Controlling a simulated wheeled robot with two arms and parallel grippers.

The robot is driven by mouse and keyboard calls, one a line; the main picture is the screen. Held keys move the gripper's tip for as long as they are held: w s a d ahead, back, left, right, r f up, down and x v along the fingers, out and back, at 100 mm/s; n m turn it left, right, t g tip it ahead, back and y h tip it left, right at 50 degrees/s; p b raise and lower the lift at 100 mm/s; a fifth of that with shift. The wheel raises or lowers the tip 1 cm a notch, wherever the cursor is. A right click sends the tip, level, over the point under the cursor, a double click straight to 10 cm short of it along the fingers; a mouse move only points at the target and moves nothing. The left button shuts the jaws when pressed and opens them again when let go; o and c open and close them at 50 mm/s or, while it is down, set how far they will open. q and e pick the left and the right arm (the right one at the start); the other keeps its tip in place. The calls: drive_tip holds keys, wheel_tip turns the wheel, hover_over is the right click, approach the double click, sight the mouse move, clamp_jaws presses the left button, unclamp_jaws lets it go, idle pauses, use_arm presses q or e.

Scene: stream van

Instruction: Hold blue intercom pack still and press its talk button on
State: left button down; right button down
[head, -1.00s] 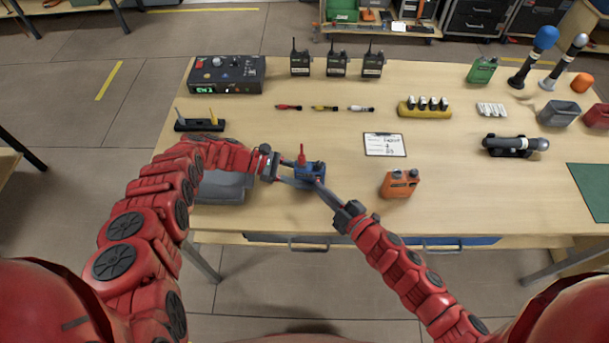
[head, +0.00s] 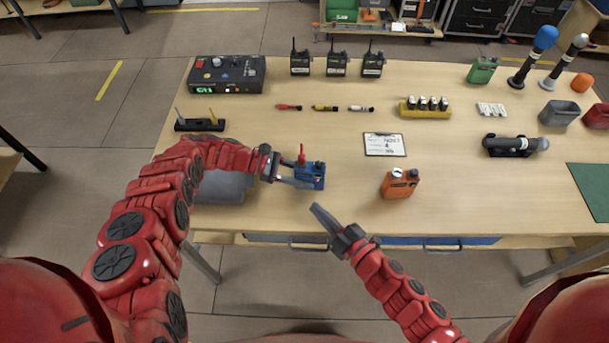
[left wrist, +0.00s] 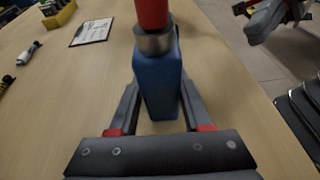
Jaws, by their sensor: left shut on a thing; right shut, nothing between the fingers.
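The blue intercom pack (head: 311,176) stands upright on the table, with a red stub on its top. My left gripper (head: 297,181) is shut on it from the left. In the left wrist view the blue pack (left wrist: 158,85) sits between the two fingers, with the red stub on a metal collar close to the camera. My right gripper (head: 318,213) is shut and empty, in front of the pack near the table's front edge and apart from it. It also shows at the upper right of the left wrist view (left wrist: 262,22). The talk button cannot be made out clearly.
An orange pack (head: 399,184) stands to the right. A clipboard (head: 384,145) lies behind it. A grey tray (head: 222,188) is left of the blue pack, partly behind my left arm. Black radios (head: 336,64) and a control box (head: 226,75) stand at the back. The table between the packs is clear.

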idle(0.3)
use_arm(q)
drive_tip(key=shift+c, duration=1.4)
unclamp_jaws()
